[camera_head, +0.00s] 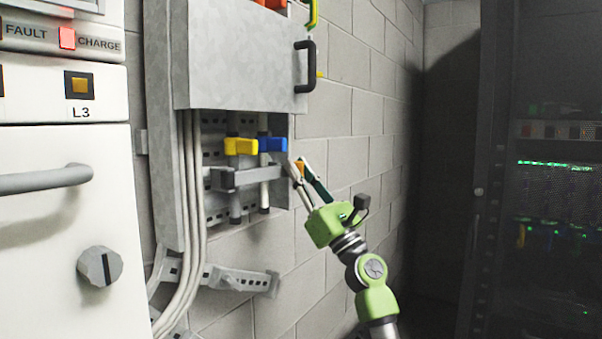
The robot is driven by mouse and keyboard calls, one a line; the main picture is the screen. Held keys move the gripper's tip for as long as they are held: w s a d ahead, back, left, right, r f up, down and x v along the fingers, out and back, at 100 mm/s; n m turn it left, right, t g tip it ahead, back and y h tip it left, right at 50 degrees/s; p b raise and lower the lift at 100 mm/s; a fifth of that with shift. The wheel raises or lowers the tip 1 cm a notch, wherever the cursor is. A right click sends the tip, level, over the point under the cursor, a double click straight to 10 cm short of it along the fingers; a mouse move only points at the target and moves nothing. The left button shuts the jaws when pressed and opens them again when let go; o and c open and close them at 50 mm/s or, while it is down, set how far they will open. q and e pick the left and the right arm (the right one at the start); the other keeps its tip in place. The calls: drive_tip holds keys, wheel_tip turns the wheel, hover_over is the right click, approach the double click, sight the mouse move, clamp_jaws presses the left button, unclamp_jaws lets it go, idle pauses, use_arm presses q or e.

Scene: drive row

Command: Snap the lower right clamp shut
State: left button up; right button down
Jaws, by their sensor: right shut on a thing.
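My right gripper (299,172) reaches up from the lower right to the lower right edge of the grey wall cabinet (240,65). Its fingers are shut on a small orange piece (299,166), which looks like the lever of the lower right clamp. The fingers hide most of this piece, so I cannot tell how far the clamp is closed. My left gripper is not in view.
A yellow handle (240,146) and a blue handle (273,145) sit on pipes just left of the gripper. A grey bracket (241,280) juts out below. A white panel (66,225) stands at left, a dark rack (545,180) at right.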

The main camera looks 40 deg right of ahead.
drive_tip(key=shift+w+f, duration=0.1)
drive_tip(key=c, duration=1.9)
unclamp_jaws()
drive_tip(key=shift+w+a, duration=0.1)
drive_tip(key=v, duration=1.2)
